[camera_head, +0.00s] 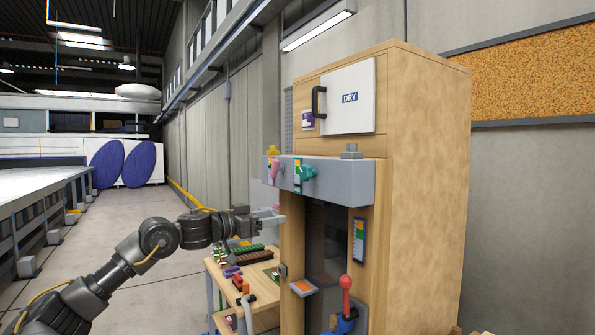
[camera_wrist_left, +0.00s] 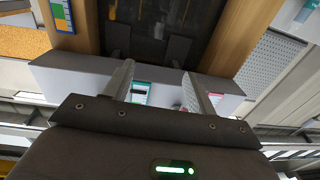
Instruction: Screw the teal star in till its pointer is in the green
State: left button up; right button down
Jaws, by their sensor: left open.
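The teal star (camera_head: 308,173) is a knob on the front of a grey housing (camera_head: 345,182), beside a small scale card (camera_head: 297,174) with a green part. Its pointer is too small to read. My left gripper (camera_head: 277,214) is open and empty, below the housing and a little left of the star, apart from it. In the left wrist view the open fingers (camera_wrist_left: 158,72) reach across the grey housing (camera_wrist_left: 75,75), with a green-edged card (camera_wrist_left: 140,91) between them. The star cannot be made out there. My right gripper is not in view.
A pink knob (camera_head: 273,168) sits left of the star on the same housing.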

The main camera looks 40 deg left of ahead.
pick_arm(q)
jog(key=m, duration=0.2)
send_near(303, 172)
jog(key=shift+h, duration=0.4)
jog(key=p+x, duration=0.5)
jog(key=p, duration=0.6)
jog(key=shift+w+a, duration=0.1)
jog(key=shift+w, duration=0.75)
jog(key=shift+p+x, duration=0.55)
jog(key=shift+x, duration=0.3)
jog(key=shift+f, duration=0.1)
jog(key=shift+c, duration=0.3)
